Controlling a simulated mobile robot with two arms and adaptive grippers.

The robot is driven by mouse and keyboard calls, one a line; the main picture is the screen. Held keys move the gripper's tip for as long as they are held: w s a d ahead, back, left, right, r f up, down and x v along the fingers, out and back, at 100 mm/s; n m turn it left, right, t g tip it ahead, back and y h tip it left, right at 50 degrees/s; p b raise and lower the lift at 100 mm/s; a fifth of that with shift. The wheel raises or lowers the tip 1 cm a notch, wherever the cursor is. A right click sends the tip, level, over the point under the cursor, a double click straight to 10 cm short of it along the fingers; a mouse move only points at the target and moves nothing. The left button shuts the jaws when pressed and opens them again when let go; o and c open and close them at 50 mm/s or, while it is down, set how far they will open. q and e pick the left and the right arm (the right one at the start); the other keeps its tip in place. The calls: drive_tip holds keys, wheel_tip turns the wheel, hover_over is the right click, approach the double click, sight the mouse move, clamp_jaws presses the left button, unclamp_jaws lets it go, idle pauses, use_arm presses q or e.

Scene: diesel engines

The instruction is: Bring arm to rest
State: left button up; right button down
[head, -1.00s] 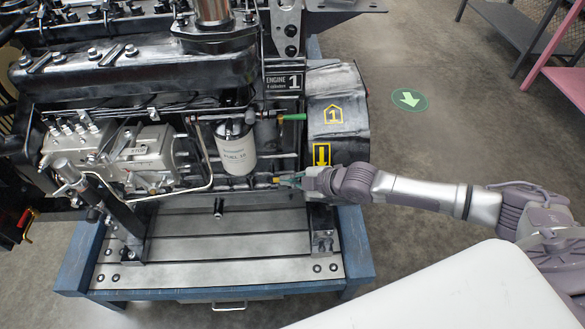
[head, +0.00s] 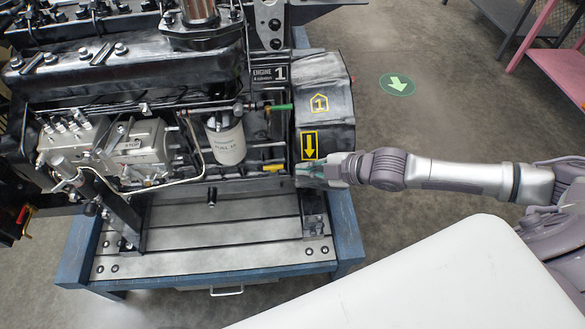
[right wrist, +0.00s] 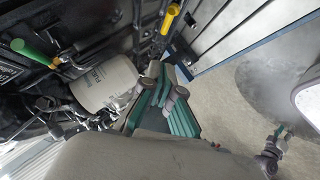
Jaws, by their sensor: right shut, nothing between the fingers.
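My right gripper (head: 302,172) is in front of the engine's lower right side, below the black housing with the yellow arrow. Its teal fingers (right wrist: 163,103) are shut and hold nothing. A yellow handle (head: 273,168) on the engine is just left of the fingertips, with a small gap. The yellow handle also shows beyond the fingers in the right wrist view (right wrist: 170,19). My right arm stretches in from the right edge. What looks like my left gripper (right wrist: 280,134) is small at the right of the wrist view; its jaws are unclear.
The engine (head: 130,85) stands on a blue-framed bench (head: 343,225). A white surface (head: 420,280) fills the lower right. Open floor lies beyond my right arm.

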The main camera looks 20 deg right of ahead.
drive_tip(key=s+a+f+m, duration=0.1)
drive_tip(key=s+a+m, duration=0.3)
drive_tip(key=s+a, duration=0.45)
drive_tip(key=s+d+f+m+g+h, duration=0.3)
drive_tip(key=s+d+m+g+h, duration=0.35)
drive_tip(key=s+m, duration=0.65)
wheel_tip(320, 180, down, 28)
drive_tip(key=s+d, duration=0.1)
drive_tip(key=s, duration=0.1)
drive_tip(key=s+d+f+n+g, duration=0.1)
drive_tip(key=s+d+f, duration=0.2)
drive_tip(key=s+f, duration=1.1)
drive_tip(key=shift+s+f+h, duration=0.25)
drive_tip(key=shift+s+h, duration=0.2)
drive_tip(key=shift+s, duration=0.5)
